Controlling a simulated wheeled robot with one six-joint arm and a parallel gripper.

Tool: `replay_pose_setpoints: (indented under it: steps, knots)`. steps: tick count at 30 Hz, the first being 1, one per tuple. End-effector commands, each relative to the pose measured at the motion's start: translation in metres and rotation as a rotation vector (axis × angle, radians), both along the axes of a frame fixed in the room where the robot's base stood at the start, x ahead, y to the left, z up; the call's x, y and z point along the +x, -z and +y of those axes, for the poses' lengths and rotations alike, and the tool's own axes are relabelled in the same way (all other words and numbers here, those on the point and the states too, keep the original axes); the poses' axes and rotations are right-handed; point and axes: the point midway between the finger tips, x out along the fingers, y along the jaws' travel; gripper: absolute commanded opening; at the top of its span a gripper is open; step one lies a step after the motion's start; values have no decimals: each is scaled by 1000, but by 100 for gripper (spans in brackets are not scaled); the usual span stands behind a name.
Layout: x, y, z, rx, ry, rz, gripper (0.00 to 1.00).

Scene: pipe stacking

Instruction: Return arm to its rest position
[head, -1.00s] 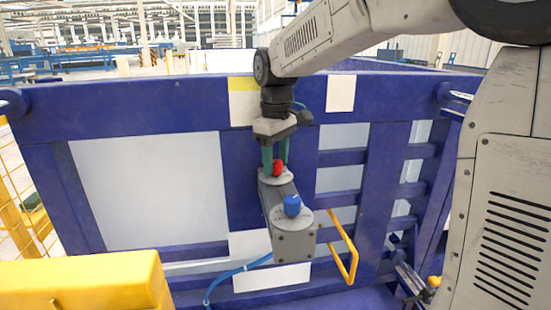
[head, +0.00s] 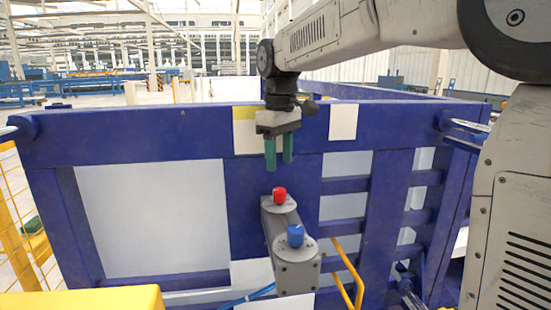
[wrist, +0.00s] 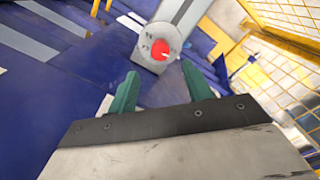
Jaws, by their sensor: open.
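My gripper (head: 279,162) hangs fingers-down from my arm in the head view, with two green fingers apart and nothing between them. A red cylindrical piece (head: 279,195) stands on the far round plate of a grey pedestal (head: 283,240), a little below and apart from the fingertips. A blue cylindrical piece (head: 295,236) stands on the near plate of the same pedestal. In the wrist view the fingers (wrist: 160,90) are spread, and the red piece (wrist: 160,49) shows beyond them on its plate. The blue piece is not seen in the wrist view.
A large blue frame (head: 120,135) with pale panels stands behind the pedestal. A yellow block (head: 85,302) is at the lower left, and a yellow bent rail (head: 352,270) is right of the pedestal. A yellow mesh fence (head: 12,220) is at far left. Space above the frame is open.

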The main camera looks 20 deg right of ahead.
Motion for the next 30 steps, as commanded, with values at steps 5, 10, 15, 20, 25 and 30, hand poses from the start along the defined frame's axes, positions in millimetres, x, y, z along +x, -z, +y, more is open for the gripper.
replay_pose_setpoints:
  steps: [5, 10, 15, 20, 25, 30]
  knots:
    - [-1, 0, 0, 0, 1, 0, 50]
    - [-26, -2, -4, 1, 44, -9, 50]
    - [-89, 5, -13, 4, 160, -33, 50]
    - [-154, 22, -20, 9, 286, -56, 50]
    - [-219, 53, -25, 18, 416, -81, 50]
    - [-269, 87, -29, 26, 528, -100, 50]
